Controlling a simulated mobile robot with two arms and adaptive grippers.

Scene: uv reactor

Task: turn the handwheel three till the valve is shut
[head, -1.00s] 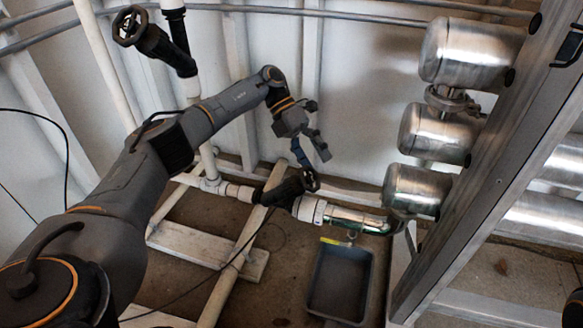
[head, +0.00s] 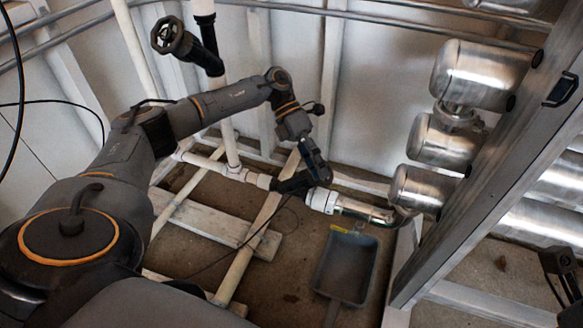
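A black valve (head: 289,185) sits in the low white pipe run near the floor, at the middle of the head view. Its small handwheel is mostly hidden behind my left gripper (head: 318,172), which reaches down onto it from above. The fingers appear to be at the wheel's rim, but I cannot tell whether they touch or grip it. A second black handwheel (head: 170,36) stands on a valve on the upright pipe at upper left. No number shows on either wheel. A dark part at the lower right edge (head: 562,268) appears to be my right gripper; its fingers are unclear.
A grey pan (head: 346,267) lies on the floor below the valve. Steel cylinders (head: 478,76) and a slanted metal frame (head: 480,190) stand at right. White floor pipes and a timber base (head: 215,222) lie left of the valve. Thin cables hang at far left.

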